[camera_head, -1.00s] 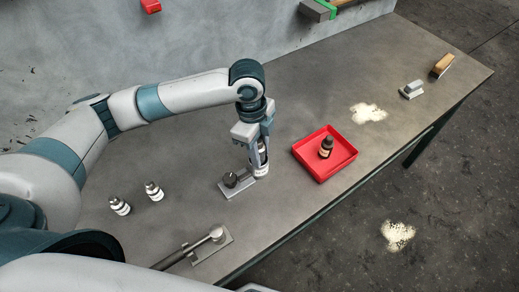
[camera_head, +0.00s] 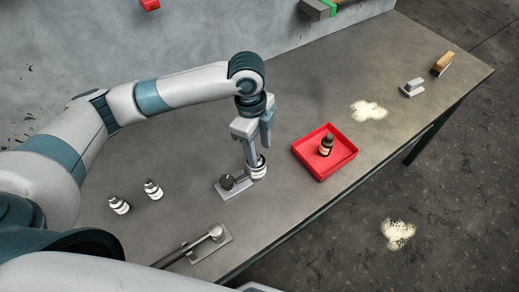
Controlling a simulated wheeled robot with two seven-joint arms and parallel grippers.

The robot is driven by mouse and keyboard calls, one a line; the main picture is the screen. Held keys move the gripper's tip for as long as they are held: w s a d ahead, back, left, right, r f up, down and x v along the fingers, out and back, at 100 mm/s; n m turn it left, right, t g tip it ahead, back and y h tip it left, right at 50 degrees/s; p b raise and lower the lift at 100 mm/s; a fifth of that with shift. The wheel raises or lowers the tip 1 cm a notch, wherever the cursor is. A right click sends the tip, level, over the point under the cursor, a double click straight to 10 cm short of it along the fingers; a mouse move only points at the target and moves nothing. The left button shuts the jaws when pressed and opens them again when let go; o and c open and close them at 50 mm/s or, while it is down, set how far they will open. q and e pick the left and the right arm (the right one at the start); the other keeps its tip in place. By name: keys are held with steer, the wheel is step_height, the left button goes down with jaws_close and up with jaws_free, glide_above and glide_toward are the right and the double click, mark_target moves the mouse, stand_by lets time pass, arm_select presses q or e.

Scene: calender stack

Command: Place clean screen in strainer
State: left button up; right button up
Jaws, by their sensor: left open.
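My left gripper (camera_head: 258,152) is open and points down over the bench. A small white-labelled cylinder with a dark top (camera_head: 259,173) stands upright just below its fingertips; I cannot tell whether a finger still touches it. Beside the cylinder is a grey base plate (camera_head: 236,190) with a dark round knob (camera_head: 227,182). I cannot make out for sure which part is the screen and which the strainer; the fingers partly cover this spot. My right gripper is out of view.
Two small white bottles (camera_head: 119,205) (camera_head: 153,190) stand at left. A red tray (camera_head: 345,167) holds a dark bottle (camera_head: 326,145). A rod fixture (camera_head: 207,243) lies in front. Pale powder (camera_head: 368,111), a grey block (camera_head: 411,88) and a brush (camera_head: 442,64) are at right.

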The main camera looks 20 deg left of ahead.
arm_select(q)
step_height(320, 180, up, 12)
steer(key=a+b, duration=0.1)
steer(key=b, duration=0.1)
steer(key=shift+w+a+b, duration=0.15)
steer(key=shift+w+b, duration=0.1)
steer(key=shift+b, duration=0.15)
